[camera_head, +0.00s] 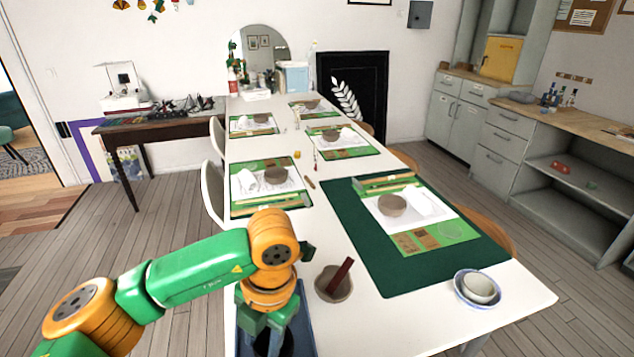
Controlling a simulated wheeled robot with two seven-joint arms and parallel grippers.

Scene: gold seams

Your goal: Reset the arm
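My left arm, green and orange, comes in from the left. Its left gripper (268,328) points down over a dark blue tray (303,338) at the near edge of the white table (400,322). A dark shape shows at the fingers, and the frame's lower edge cuts off the view there. I cannot tell whether the fingers are open or shut. My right gripper is not in view.
A grey-brown bowl (326,291) holding a dark red stick (342,273) stands just right of the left gripper. A dark green mat (390,275) bears a place setting. Stacked bowls (478,288) stand at the near right. The table's front middle is clear.

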